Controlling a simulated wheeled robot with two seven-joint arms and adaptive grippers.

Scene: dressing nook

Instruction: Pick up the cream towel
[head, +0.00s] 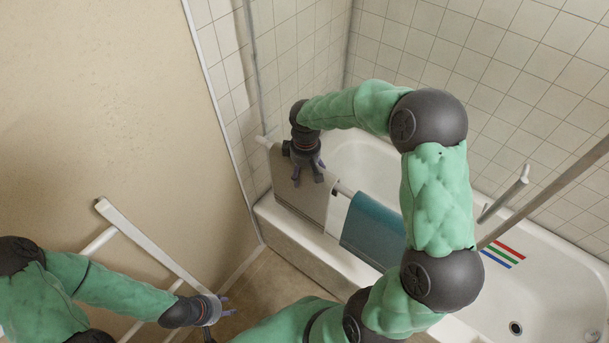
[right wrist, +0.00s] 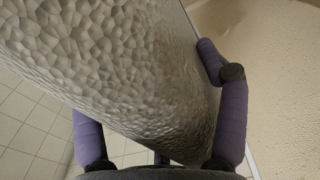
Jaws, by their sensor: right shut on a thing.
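The cream towel (head: 302,203), greyish beige in this light, hangs folded over a white rail (head: 344,188) along the side of the bathtub. My right gripper (head: 308,178) reaches down onto its upper part and is shut on it. In the right wrist view the towel's pebbled cloth (right wrist: 125,65) runs between the purple fingers (right wrist: 160,140) and hides part of them. My left gripper (head: 226,308) is at the lower left, away from the towel, with its fingers apart and nothing seen between them.
A teal towel (head: 372,232) hangs on the same rail, right of the cream one. The white bathtub (head: 508,287) lies behind, with tiled walls around. A white frame (head: 150,244) leans near the beige wall by my left arm. A grab bar (head: 504,194) is at the right.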

